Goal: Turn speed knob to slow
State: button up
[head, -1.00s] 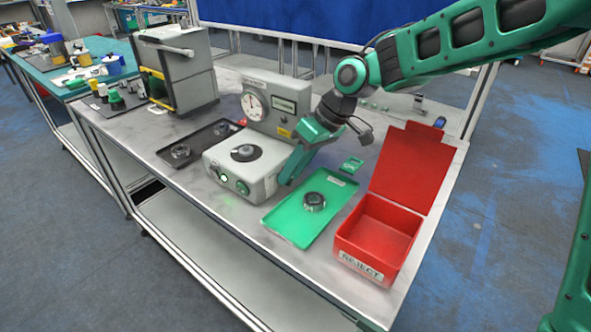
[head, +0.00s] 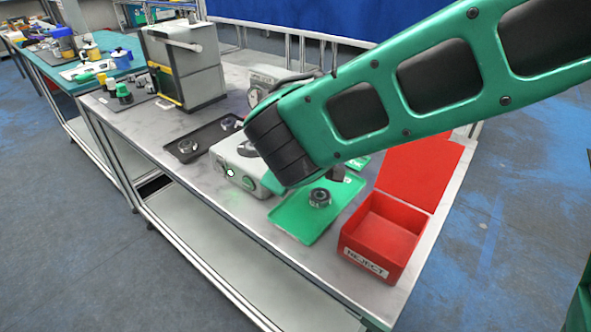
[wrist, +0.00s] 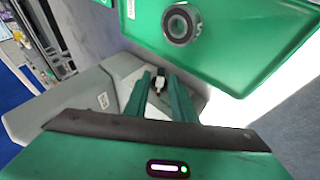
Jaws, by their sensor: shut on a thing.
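In the wrist view, my gripper (wrist: 158,76) has its two green fingers closed in around a small dark-and-white part, which looks like the speed knob (wrist: 160,84). This part sits against the grey machine (wrist: 65,103); its setting and any markings cannot be read. In the head view, the grey machine (head: 222,158) stands on the table, largely covered by my arm. Two green-ringed controls show on its front, the left one (head: 229,173) bright in the middle. My gripper and the held knob are hidden behind my arm in the head view.
A green tray (head: 290,226) with a round metal part (head: 320,198) lies right of the machine. The red reject box (head: 352,244) stands beyond it with its lid open. A black tray (head: 170,156) with a round part lies left. The table's front edge is near.

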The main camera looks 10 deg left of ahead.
jog(key=shift+s+f+t+h, duration=0.1)
jog(key=shift+f+t+h, duration=0.25)
jog(key=shift+t, duration=0.55)
jog(key=shift+r, duration=0.15)
jog(key=o, duration=0.7)
jog(key=v, duration=1)
jog(key=shift+s, duration=0.3)
jog(key=shift+a+r, duration=0.1)
jog(key=shift+a, duration=0.05)
